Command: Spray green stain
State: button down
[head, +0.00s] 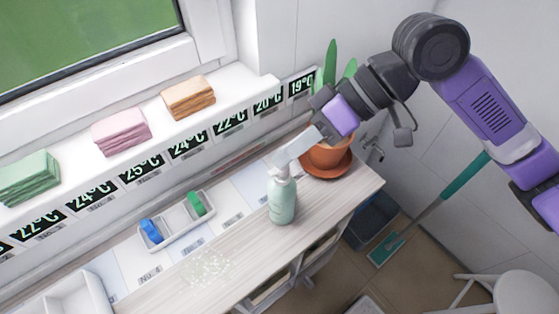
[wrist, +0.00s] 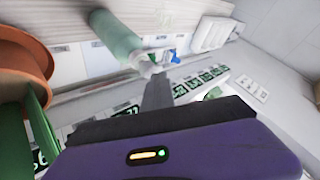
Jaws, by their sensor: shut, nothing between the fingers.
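A pale green spray bottle (head: 282,200) with a white top stands upright on the wooden counter (head: 330,200). It also shows in the wrist view (wrist: 116,36). My gripper (head: 288,157) is shut and empty, with its fingers at the bottle's top. In the wrist view my gripper (wrist: 157,85) points at the white spray head; I cannot tell if they touch. A pale speckled patch (head: 208,268) lies on the counter to the lower left of the bottle; its colour is too faint to call clearly green.
A potted plant (head: 328,156) stands close right of the bottle. Folded green (head: 30,180), pink (head: 120,131) and orange cloths (head: 188,98) lie on the sill. A white bin (head: 75,298) sits lower left.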

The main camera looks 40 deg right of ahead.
aim_at(288, 165)
jog(key=shift+r+p, duration=0.4)
jog(key=shift+r, duration=0.05)
dwell(0.4)
notch_tip(288, 165, up, 6)
jog(key=p, duration=0.4)
dwell(0.9)
